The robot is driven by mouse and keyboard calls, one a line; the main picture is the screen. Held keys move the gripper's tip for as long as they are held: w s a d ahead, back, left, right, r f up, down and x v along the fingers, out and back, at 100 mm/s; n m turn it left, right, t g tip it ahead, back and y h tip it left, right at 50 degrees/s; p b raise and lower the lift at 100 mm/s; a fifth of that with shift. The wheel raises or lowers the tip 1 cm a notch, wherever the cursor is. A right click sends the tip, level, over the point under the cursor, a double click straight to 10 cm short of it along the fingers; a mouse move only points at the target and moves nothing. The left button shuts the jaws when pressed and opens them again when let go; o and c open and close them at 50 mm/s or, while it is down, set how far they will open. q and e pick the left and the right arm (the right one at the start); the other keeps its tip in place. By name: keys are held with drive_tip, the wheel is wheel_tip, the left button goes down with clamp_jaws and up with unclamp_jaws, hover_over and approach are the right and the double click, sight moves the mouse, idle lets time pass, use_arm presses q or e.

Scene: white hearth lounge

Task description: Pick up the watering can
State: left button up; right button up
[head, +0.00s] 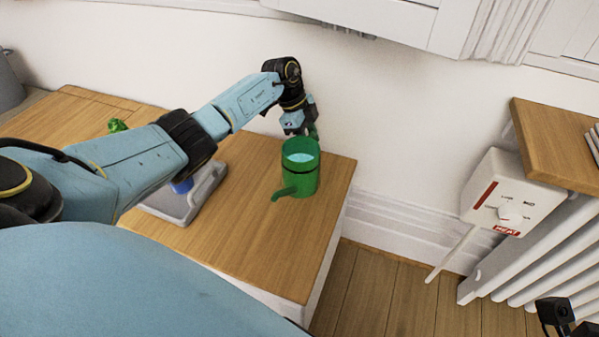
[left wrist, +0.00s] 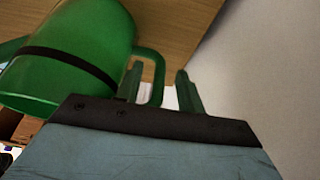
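The green watering can (head: 301,178) stands upright on the wooden top of a low cabinet, near its right end. It has a dark band, blue inside, and a short spout pointing toward the front left. My left gripper (head: 309,131) is at the can's back rim, pointing down. In the left wrist view, the can (left wrist: 95,35) fills the upper left, and its handle loop stands between the two fingers of my left gripper (left wrist: 160,88). The fingers are apart, with a gap beside the handle. Dark parts at the head view's lower right corner seem to be my right gripper (head: 566,318), mostly cut off.
The wooden cabinet top (head: 250,240) is clear in front of the can. A grey tray (head: 172,208) with a blue item lies left, partly behind my arm. A green item (head: 117,125) stands farther left. A white wall is close behind; a radiator (head: 540,255) and wooden shelf (head: 560,145) are right.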

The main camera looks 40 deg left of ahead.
use_arm(q)
clamp_jaws()
drive_tip(key=shift+r, duration=0.1)
idle(1.2)
